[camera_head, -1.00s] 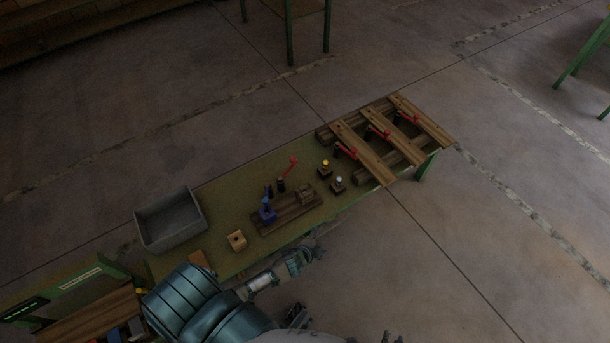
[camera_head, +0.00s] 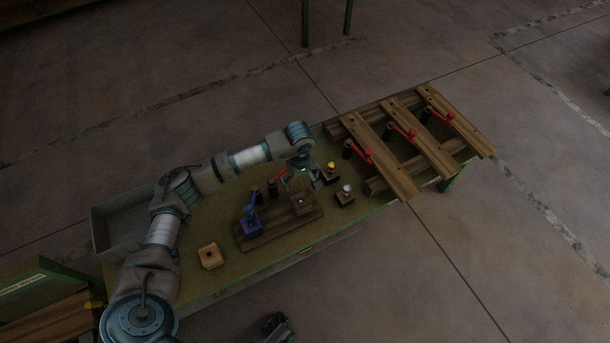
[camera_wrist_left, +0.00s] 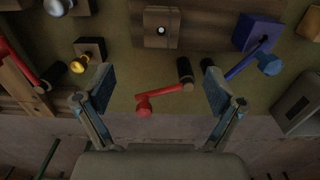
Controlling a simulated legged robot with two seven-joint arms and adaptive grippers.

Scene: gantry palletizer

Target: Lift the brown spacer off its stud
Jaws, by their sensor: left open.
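The brown spacer (camera_head: 302,203) sits on the wooden base board (camera_head: 270,232) on the green table. In the left wrist view the spacer (camera_wrist_left: 161,28) is at the top middle, with a bright stud end showing in its hole. My left gripper (camera_head: 299,179) is above the table, just behind the spacer in the head view. In the left wrist view its fingers (camera_wrist_left: 157,83) are spread and empty, and the spacer lies beyond their tips. A dark part at the bottom edge of the head view looks like my right gripper (camera_head: 277,327); its jaws are unclear.
A red lever (camera_wrist_left: 158,98) with a black post shows between the fingers. A blue block (camera_head: 251,224) with a handle stands on the board's left end. Yellow-knob (camera_head: 331,170) and white-knob (camera_head: 346,195) blocks stand right. A beige block (camera_head: 210,256) and grey bin (camera_head: 101,232) are left.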

